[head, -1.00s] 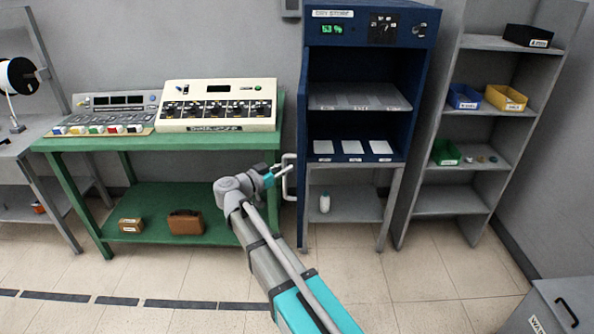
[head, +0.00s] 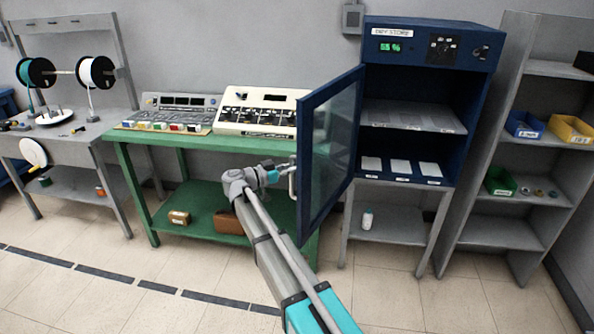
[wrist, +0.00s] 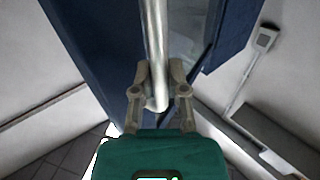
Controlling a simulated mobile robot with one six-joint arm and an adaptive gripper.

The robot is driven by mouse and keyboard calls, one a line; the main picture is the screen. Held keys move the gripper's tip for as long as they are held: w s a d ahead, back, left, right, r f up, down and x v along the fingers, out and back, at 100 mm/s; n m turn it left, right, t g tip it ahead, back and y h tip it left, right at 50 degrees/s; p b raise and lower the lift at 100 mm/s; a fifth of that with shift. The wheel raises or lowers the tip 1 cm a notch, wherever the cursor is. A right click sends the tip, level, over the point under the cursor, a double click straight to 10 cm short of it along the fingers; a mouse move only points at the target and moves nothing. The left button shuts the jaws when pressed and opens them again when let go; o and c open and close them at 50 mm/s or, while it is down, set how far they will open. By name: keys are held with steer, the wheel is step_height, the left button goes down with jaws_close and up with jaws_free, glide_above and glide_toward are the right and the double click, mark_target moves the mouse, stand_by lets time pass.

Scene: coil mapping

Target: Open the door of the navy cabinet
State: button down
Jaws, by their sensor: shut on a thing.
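The navy cabinet (head: 427,45), labelled "DRY STORE", stands right of centre in the head view. Its glazed door (head: 332,150) is swung out to the left, and the inside shelves show. The door's pale bar handle (head: 292,182) is on the door's outer face near its free edge. My gripper (head: 284,172) is at this handle. In the wrist view the two fingers of my gripper (wrist: 160,76) close around the metal handle (wrist: 155,35), with the navy door frame (wrist: 88,50) behind it.
A green table (head: 150,137) with control boxes stands left of the door, close to its free edge. A grey shelf rack (head: 487,140) with bins is on the right. A workbench with spools (head: 70,135) is at far left. The tiled floor in front is clear.

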steer(key=shift+s+d, duration=0.1)
steer(key=shift+s, duration=0.05)
steer(key=c, duration=0.6)
jaws_free()
steer(key=shift+c, duration=0.2)
steer(key=v, duration=1.2)
